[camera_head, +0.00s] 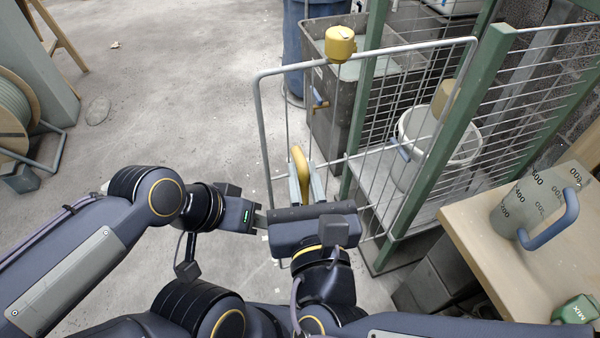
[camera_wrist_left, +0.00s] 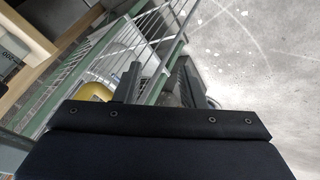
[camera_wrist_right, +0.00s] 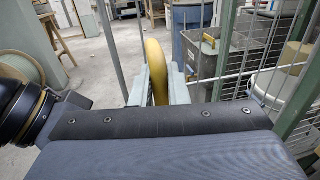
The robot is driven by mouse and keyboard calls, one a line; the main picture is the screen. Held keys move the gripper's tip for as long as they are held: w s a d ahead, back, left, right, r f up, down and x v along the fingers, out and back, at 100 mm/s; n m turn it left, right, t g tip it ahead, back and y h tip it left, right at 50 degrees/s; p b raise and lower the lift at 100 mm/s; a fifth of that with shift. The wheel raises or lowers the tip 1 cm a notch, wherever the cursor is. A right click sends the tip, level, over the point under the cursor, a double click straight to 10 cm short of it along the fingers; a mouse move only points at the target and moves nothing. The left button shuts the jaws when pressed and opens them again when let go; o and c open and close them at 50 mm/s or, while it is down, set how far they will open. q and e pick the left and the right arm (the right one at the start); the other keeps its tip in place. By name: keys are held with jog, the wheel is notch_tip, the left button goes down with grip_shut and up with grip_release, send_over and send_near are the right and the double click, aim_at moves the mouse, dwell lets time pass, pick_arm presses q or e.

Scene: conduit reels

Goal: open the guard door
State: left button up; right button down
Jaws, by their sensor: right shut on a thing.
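The guard door (camera_head: 262,120) is a light grey tube frame with wire bars, standing upright in front of the green-posted cage. Its yellow handle (camera_head: 299,160) is a curved upright bar near the door's left side. My right gripper (camera_head: 305,182) is shut on the handle, with one finger on each side. The handle also shows between the fingers in the right wrist view (camera_wrist_right: 156,68). My left gripper (camera_wrist_left: 158,88) has its fingers apart and nothing clearly between them. In the head view it is just left of my right gripper's body, which partly hides it.
Green posts (camera_head: 440,150) and mesh stand on the right. Grey bins (camera_head: 335,120) and a white bucket (camera_head: 470,150) are behind. A wooden bench (camera_head: 490,240) with a jug (camera_head: 530,208) is at right. The left floor is mostly clear.

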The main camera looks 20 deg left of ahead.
jog(key=shift+s+d, duration=0.1)
jog(key=shift+s, duration=0.05)
jog(key=c, duration=1.8)
grip_release()
jog(key=shift+o, duration=0.2)
jog(key=p+v, duration=0.1)
jog(key=v, duration=0.6)
jog(key=shift+s+d+p, duration=0.25)
jog(key=shift+s+p, duration=0.05)
